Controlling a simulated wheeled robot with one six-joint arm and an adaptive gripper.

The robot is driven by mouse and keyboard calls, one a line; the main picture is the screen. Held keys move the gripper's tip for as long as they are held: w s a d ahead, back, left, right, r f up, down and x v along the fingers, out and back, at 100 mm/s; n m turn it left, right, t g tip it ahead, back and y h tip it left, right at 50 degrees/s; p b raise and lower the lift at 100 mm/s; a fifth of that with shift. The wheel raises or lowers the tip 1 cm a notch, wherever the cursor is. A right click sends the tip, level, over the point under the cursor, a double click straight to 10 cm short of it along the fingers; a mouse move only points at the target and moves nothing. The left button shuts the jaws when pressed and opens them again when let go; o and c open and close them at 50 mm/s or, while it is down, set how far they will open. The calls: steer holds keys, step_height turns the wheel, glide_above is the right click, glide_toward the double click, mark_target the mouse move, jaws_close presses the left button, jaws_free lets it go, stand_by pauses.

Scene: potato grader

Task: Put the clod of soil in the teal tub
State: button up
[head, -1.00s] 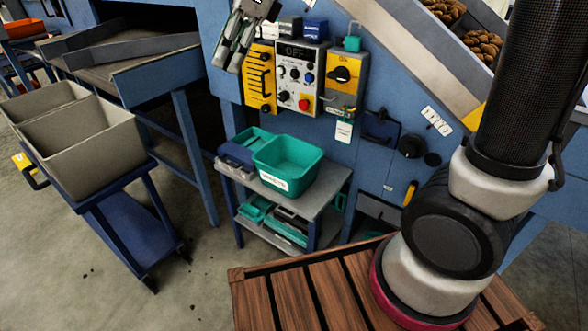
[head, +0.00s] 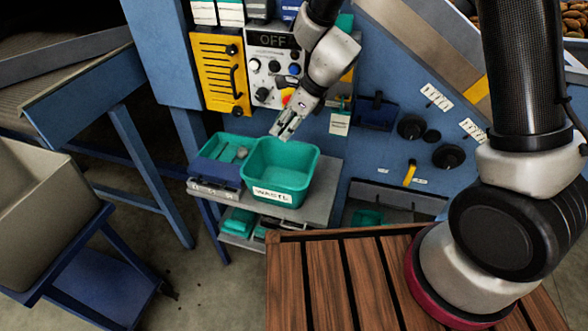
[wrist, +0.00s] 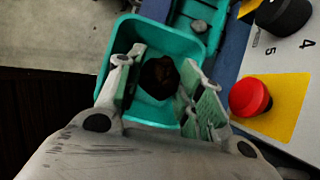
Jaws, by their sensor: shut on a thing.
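The teal tub (head: 282,168), with a WASTE label on its front, stands upright on a small grey shelf cart. My gripper (head: 286,126) is above the tub's back rim in the head view, pointing down. In the wrist view, my gripper (wrist: 160,85) is shut on the dark brown clod of soil (wrist: 158,77), held between the two fingers. The tub (wrist: 150,38) lies behind and below the clod there, and its floor is partly hidden by clod and fingers. The clod cannot be made out in the head view.
A teal tray (head: 222,143) with grey lumps and a blue bin (head: 214,172) sit left of the tub. The control panel (head: 272,75) rises behind; its red button (wrist: 250,97) is close to my gripper in the wrist view. A slatted wooden crate (head: 345,275) is in front.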

steer(key=shift+w+d+f, duration=0.15)
steer(key=shift+w+d, duration=0.15)
steer(key=shift+w, duration=0.45)
steer(key=shift+f, duration=2.9)
steer(key=o, duration=1.1)
steer(key=v, duration=1.2)
